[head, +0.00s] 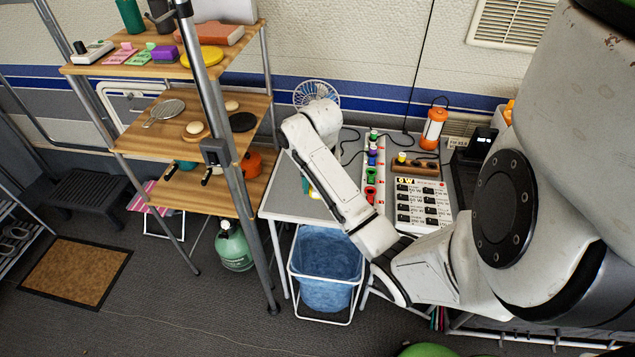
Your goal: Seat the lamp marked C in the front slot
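A white strip (380,200) on the table carries several small coloured pieces in a row, green, blue and red. A wooden block (430,170) to its right holds a small yellow-topped piece (402,157). A white panel (421,207) with several black blocks lies in front of the wooden block. These pieces may be lamps, but I cannot read a letter C on any, and I cannot tell which slot is the front one. My arm crosses in front of the table's left part. My gripper is hidden behind my own arm. Small green and yellow bits show beside the forearm, too covered to identify.
An orange lantern (433,129) and a small fan (317,94) stand at the back of the grey table (283,200). A wooden shelf rack (240,110) with metal posts stands close on the left. A blue bin (325,275) is below the table's front edge.

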